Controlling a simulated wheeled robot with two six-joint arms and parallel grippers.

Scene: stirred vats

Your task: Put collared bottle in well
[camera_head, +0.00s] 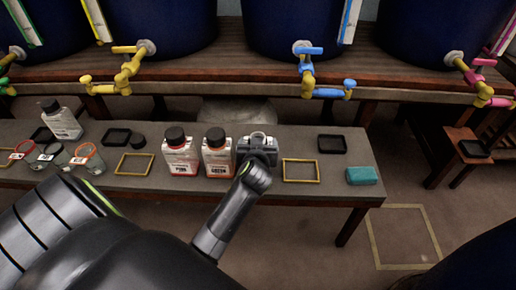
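Two white bottles with black caps and red-and-white labels, one (180,155) and another (217,156), stand upright side by side on the grey bench. A third black-capped white bottle (63,122) stands at the back left. I cannot tell which one counts as collared. Shallow black square wells lie on the bench, one at the right (331,144) and one at the left (116,137). My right gripper is out of view.
Clear cups with coloured rings (87,159) stand at the left. Yellow frames lie flat, one left (134,164) and one right (300,171) of the bottles. A teal block (362,176) sits near the right end. Blue vats with coloured taps (308,76) stand behind.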

